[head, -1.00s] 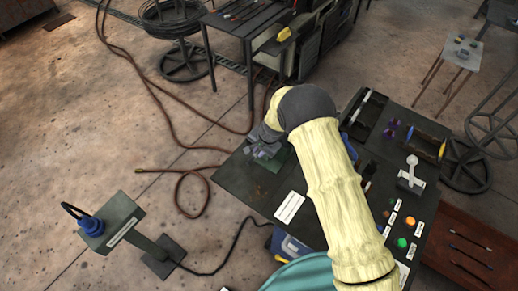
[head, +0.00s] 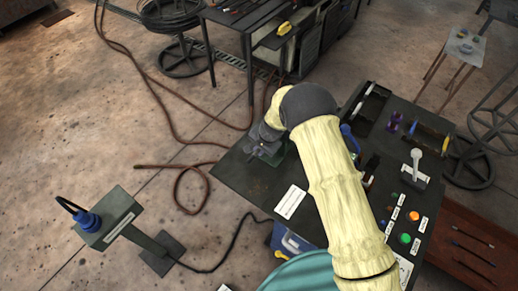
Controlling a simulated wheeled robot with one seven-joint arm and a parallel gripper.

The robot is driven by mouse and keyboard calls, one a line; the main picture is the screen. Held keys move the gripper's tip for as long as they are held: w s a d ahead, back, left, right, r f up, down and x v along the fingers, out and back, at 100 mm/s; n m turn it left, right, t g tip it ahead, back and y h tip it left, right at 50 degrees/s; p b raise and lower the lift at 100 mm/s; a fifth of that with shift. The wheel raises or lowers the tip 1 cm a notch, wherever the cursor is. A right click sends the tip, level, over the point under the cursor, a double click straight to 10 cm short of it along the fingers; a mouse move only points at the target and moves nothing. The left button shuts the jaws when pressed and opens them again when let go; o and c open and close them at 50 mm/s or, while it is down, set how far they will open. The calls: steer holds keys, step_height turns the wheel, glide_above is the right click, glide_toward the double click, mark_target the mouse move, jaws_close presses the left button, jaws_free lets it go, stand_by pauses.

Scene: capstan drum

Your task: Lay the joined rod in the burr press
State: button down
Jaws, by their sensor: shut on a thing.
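My gripper (head: 262,152) is at the back left corner of the dark bench (head: 235,180), low over a small green patch. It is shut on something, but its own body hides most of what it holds. I cannot make out the joined rod. A small grey stand with a pale upright lever (head: 417,160) is on the right of the bench, well apart from my gripper. I cannot tell whether this is the burr press. My pale arm hides the middle of the bench.
A dark tray (head: 365,118) and a tray with purple and yellow pieces (head: 430,140) lie at the back right. Coloured buttons (head: 404,238) with labels are at the front right. A white card (head: 290,201) lies left of my arm.

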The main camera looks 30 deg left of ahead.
steer(key=c, duration=1.4)
jaws_free()
steer(key=shift+o, duration=0.4)
steer(key=b+v, duration=0.4)
steer(key=v, duration=1.3)
steer(key=shift+r, duration=0.2)
